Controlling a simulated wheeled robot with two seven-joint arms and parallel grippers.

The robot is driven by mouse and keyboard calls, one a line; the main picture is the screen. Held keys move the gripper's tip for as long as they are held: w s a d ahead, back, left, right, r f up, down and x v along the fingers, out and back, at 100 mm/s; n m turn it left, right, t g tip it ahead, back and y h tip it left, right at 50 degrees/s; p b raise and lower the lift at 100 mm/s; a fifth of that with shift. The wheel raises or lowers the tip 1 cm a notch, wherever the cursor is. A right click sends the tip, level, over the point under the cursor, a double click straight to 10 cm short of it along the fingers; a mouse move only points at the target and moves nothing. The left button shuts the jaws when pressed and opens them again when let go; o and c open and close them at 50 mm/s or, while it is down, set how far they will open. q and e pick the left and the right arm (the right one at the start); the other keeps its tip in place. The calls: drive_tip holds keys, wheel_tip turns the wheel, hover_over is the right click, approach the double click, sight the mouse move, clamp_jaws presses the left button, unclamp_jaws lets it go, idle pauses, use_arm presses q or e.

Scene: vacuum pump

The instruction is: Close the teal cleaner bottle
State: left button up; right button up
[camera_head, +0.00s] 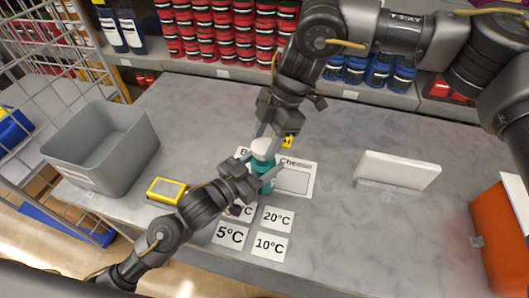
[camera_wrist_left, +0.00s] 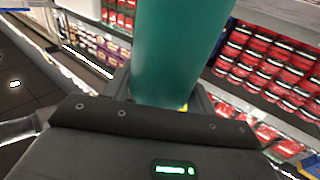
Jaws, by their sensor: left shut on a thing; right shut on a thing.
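The teal cleaner bottle (camera_head: 265,167) stands upright near the middle of the counter, with a white cap (camera_head: 262,149) at its top. It also fills the upper middle of the left wrist view (camera_wrist_left: 178,50). My left gripper (camera_head: 262,174) is shut on the teal body of the bottle from the lower left. My right gripper (camera_head: 268,138) reaches down from above and is shut on the white cap. The fingers partly hide the cap and the body. I cannot tell whether the cap is fully seated.
A grey bin (camera_head: 100,150) and a yellow-rimmed device (camera_head: 166,190) stand to the left. Temperature cards (camera_head: 269,246) and a "Cheese" card (camera_head: 297,178) lie around the bottle. A white stand (camera_head: 397,170) and an orange box (camera_head: 503,240) are to the right. Shelves of jars line the back.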

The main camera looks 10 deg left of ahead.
sight(266, 149)
idle(0.4)
drive_tip(key=shift+f, duration=0.9)
drive_tip(key=shift+f, duration=0.5)
use_arm(q)
clamp_jaws()
use_arm(e)
drive_tip(key=m, duration=0.1)
drive_tip(key=m+t, duration=0.1)
drive_tip(key=m, duration=0.1)
drive_tip(key=shift+s+f+y, duration=0.15)
drive_tip(key=shift+s+y, duration=0.05)
drive_tip(key=shift+y, duration=0.1)
use_arm(q)
drive_tip(key=shift+d, duration=0.1)
use_arm(e)
drive_tip(key=m+t, duration=0.1)
drive_tip(key=m, duration=0.2)
drive_tip(key=m+t, duration=0.1)
drive_tip(key=m, duration=0.2)
drive_tip(key=shift+s, duration=0.2)
drive_tip(key=m+t, duration=0.1)
drive_tip(key=m, duration=0.3)
drive_tip(key=m+t+h, duration=0.1)
drive_tip(key=m, duration=0.1)
drive_tip(key=shift+s+a+t, duration=0.1)
drive_tip(key=shift+a+t, duration=0.15)
drive_tip(key=shift+t, duration=0.05)
drive_tip(key=shift+d+m, duration=0.1)
drive_tip(key=shift+m, duration=0.6)
